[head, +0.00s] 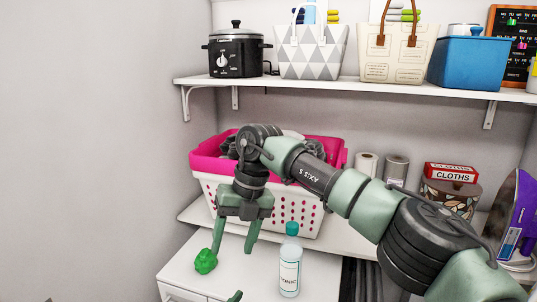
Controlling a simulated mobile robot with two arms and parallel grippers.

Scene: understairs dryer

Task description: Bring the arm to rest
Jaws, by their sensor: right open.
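My right arm comes in from the right and reaches across the middle of the head view. Its right gripper (231,250) points down, with its two fingers spread apart and nothing between them. It hangs in front of the pink and white basket, above the white top. A bright green crumpled item (205,262) shows right by the tip of its left-hand finger; I cannot tell whether they touch. A small green tip (235,297) at the bottom edge looks like part of my left gripper; the rest of it is out of frame.
A bottle with a teal cap (290,265) stands on the white top (255,275), right of the gripper. Behind are the laundry basket (205,185), rolls (367,165), a cloths box (450,172) and a purple iron (512,215). A loaded shelf (340,88) runs above.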

